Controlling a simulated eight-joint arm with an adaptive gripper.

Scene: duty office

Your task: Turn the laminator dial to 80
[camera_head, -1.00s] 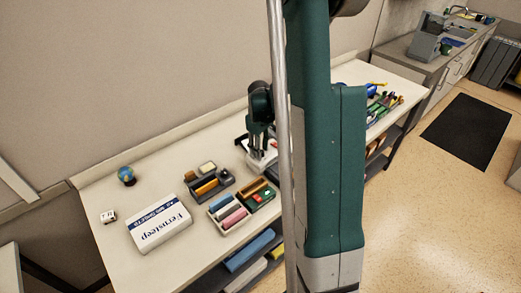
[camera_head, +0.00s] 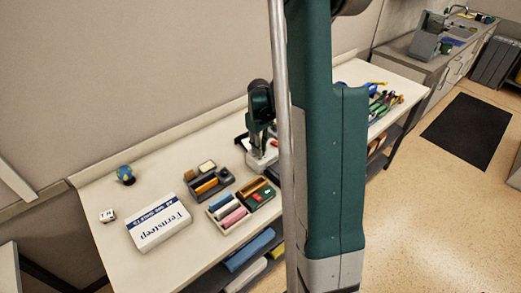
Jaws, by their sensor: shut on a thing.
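The laminator (camera_head: 262,162) is a white and dark machine on the long table, partly hidden behind my arm and the grey pole. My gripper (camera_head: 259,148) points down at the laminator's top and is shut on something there. Its fingertips meet the laminator where the dial would be, but the dial itself is too small and covered to make out. The dial's number marks cannot be read.
Left of the laminator are a dark organizer (camera_head: 208,184), a tray of coloured rolls (camera_head: 228,213), a white Fernsleep box (camera_head: 158,223), a small globe (camera_head: 125,174) and a white cube (camera_head: 107,216). Coloured tools (camera_head: 383,101) lie at the right end. The table's left front is clear.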

